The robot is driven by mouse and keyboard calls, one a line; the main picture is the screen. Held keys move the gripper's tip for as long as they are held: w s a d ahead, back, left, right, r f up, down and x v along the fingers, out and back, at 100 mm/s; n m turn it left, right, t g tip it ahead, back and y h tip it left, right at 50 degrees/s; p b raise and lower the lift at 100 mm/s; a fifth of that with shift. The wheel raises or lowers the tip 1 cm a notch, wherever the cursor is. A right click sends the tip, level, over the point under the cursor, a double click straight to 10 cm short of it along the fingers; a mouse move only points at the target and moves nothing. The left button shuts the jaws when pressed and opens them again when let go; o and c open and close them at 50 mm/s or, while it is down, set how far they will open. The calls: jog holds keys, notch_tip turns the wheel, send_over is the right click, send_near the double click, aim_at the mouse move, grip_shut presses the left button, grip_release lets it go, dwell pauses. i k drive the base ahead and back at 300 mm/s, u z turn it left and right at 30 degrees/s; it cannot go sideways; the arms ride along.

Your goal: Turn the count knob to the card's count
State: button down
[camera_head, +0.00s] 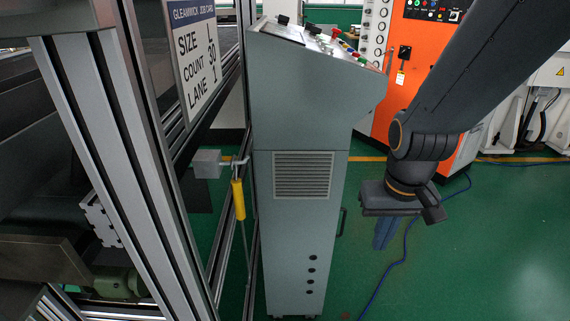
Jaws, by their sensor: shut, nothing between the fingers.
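The job card (197,55) hangs on the metal frame at the left and reads SIZE L, COUNT 30, LANE 1. A grey console (310,105) stands at the centre. Its sloped top panel (285,33) is seen edge-on, with black, red, green and yellow controls on it. I cannot tell which one is the count knob or where it points. My gripper (383,236) hangs to the right of the console, below its top and apart from it. It points down and is shut and empty.
A metal profile frame (110,150) closes off the left side. A yellow-handled tool (238,198) hangs beside the console. An orange cabinet (393,95) stands behind my arm. Green floor (470,260) with a blue cable is open at the right.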

aim_at(315, 30)
jog(key=u, duration=0.5)
jog(key=k, duration=1.1)
jog(key=z, duration=0.6)
jog(key=i, duration=1.7)
jog(key=u, duration=2)
